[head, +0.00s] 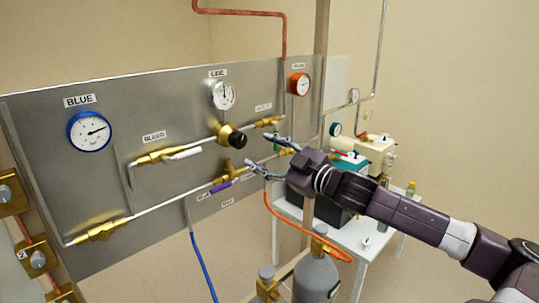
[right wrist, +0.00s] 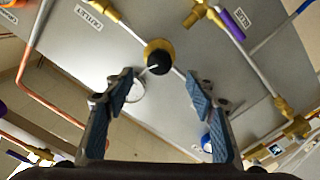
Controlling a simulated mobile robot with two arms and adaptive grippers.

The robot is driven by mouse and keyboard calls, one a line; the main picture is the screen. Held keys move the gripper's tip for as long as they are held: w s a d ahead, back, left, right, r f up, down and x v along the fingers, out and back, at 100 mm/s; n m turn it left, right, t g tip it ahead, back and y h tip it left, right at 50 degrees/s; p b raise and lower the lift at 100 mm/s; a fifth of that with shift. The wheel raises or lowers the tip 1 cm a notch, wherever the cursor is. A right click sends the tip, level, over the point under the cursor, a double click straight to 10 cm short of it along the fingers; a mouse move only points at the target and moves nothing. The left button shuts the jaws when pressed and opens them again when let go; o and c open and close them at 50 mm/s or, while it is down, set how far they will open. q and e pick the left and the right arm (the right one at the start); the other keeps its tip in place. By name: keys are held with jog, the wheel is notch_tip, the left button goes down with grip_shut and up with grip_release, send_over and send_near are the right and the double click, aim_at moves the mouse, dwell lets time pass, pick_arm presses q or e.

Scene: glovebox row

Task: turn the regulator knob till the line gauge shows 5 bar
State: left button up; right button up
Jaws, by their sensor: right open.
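The regulator knob (head: 238,141) is a black knob on a brass body in the middle of the grey panel. It also shows in the right wrist view (right wrist: 160,63), between and beyond the fingertips. The white line gauge (head: 223,95) sits above it under the LINE label; its needle seems to point roughly up, but the figures are too small to read. In the right wrist view the gauge (right wrist: 134,91) is partly behind a finger. My right gripper (head: 262,154) is open and empty, just right of the knob and apart from it. My left gripper is not in view.
A blue gauge (head: 89,131) and an orange gauge (head: 299,84) flank the line gauge. The bleed valve (head: 170,155) and a purple-handled valve (head: 222,186) are near the knob. A gas cylinder (head: 316,280) with an orange hose stands below, before a white table (head: 375,243).

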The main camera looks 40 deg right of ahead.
jog(key=shift+s+d, duration=0.1)
jog(key=shift+s, duration=0.85)
jog(key=shift+d, duration=0.1)
